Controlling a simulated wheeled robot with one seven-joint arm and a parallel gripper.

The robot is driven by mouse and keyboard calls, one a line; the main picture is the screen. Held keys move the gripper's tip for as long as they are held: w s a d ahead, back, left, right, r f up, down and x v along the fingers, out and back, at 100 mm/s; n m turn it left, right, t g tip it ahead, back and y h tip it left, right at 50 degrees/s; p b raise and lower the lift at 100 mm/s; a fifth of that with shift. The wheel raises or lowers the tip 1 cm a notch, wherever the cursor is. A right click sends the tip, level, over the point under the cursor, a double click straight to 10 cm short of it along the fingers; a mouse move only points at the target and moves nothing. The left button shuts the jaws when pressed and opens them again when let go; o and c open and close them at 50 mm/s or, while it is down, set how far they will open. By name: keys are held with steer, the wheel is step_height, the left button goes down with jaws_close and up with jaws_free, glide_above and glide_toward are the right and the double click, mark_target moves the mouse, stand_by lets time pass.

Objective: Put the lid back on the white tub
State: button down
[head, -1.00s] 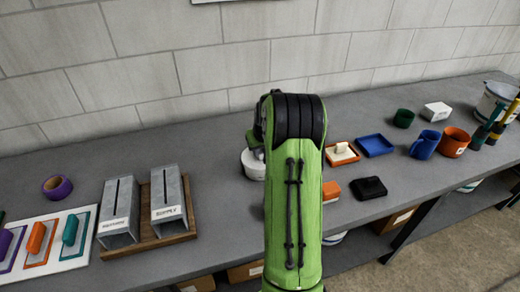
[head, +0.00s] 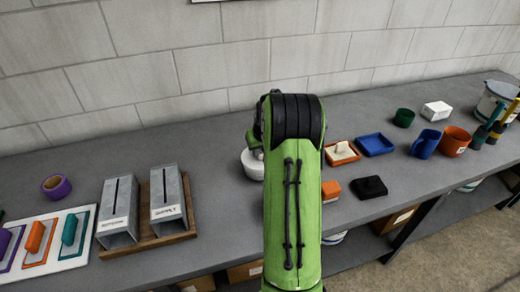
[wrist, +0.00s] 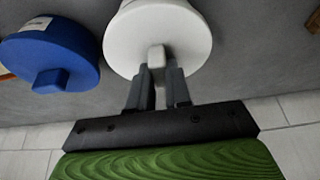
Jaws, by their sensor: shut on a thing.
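My gripper (wrist: 157,88) is shut on the knob (wrist: 157,58) of the round white lid (wrist: 185,32) in the wrist view. A bit of white surface, likely the white tub, shows past the lid's far edge. I cannot tell whether the lid rests on it or is held just above. In the head view a white round thing (head: 252,166), likely the tub, stands on the bench, partly hidden by my arm.
A blue lidded tub (wrist: 50,52) with a knob stands close left of the white lid in the wrist view. The grey bench (head: 225,215) also holds metal channels on a wooden board (head: 157,190), an orange block (head: 331,190) and a black block (head: 369,187).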

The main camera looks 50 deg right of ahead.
steer(key=c, duration=0.5)
jaws_free()
steer(key=shift+r, duration=0.1)
steer(key=shift+r+p, duration=2.65)
steer(key=shift+r, duration=0.8)
steer(key=shift+c, duration=0.3)
jaws_close()
steer(key=shift+f, duration=0.15)
